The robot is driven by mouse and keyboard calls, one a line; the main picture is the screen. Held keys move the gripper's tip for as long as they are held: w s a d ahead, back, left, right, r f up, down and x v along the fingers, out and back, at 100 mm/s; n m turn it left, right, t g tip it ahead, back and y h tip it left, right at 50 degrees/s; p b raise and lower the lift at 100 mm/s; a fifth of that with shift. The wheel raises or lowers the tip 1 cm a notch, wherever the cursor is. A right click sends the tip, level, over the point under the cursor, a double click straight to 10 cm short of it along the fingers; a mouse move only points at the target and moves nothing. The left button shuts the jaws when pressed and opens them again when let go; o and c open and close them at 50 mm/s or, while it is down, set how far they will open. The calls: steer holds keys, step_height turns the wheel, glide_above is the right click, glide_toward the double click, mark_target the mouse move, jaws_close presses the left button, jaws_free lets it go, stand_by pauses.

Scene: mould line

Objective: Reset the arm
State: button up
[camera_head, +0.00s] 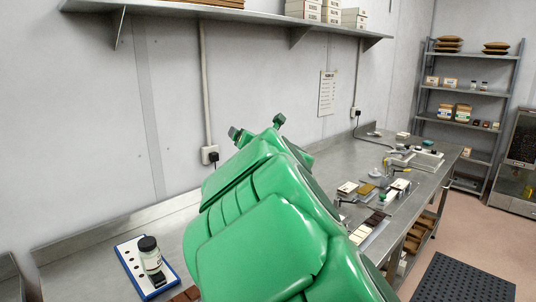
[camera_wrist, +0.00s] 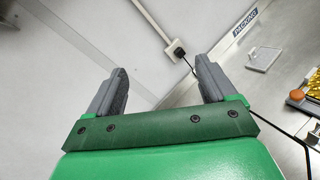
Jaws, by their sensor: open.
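My green arm rises through the middle of the head view and covers much of the bench behind it. My gripper (camera_head: 257,128) is at its top end, in front of the grey wall and above the bench. In the wrist view my gripper (camera_wrist: 162,88) shows two grey fingers spread wide apart with nothing between them. Behind the fingers are the wall and a socket with a black plug (camera_wrist: 178,47). My gripper touches nothing that I can see.
A metal bench (camera_head: 88,252) runs along the wall. A bottle (camera_head: 150,255) stands on a blue-edged white tray (camera_head: 126,257) at the front left. Moulds and small items lie on the bench at right. A wall shelf (camera_head: 250,14) hangs above; a shelf rack (camera_head: 468,85) stands far right.

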steer(key=s+d+m+h, duration=0.3)
steer(key=d+m+h, duration=0.3)
steer(key=d+m, duration=0.35)
steer(key=s+d+f+m+g+h, duration=0.2)
steer(key=s+d+f+m+g, duration=0.1)
steer(key=s+d+f+m, duration=0.25)
steer(key=s+a+f+m+g+y, duration=0.1)
steer(key=s+a+f+m+g, duration=0.25)
steer(key=s, duration=0.55)
steer(key=s+a+f+m+g+y, duration=0.2)
steer(key=s+f+g, duration=0.25)
steer(key=s, duration=0.45)
steer(key=s+a+f+m+g+y, duration=0.1)
steer(key=s+a+f+m+g, duration=0.3)
steer(key=s, duration=0.5)
steer(key=s+d+f+m+g+h, duration=0.1)
steer(key=s+d+f+m, duration=0.1)
steer(key=s+d+m, duration=0.2)
steer(key=s+d+f+m+g+h, duration=0.1)
steer(key=s+d+f+m, duration=0.2)
steer(key=s+d, duration=0.8)
steer(key=s+m, duration=0.2)
steer(key=s, duration=0.2)
steer(key=shift+f+g, duration=0.15)
steer(key=shift+g, duration=0.15)
steer(key=shift+s+d+m, duration=0.1)
steer(key=shift+m, duration=0.15)
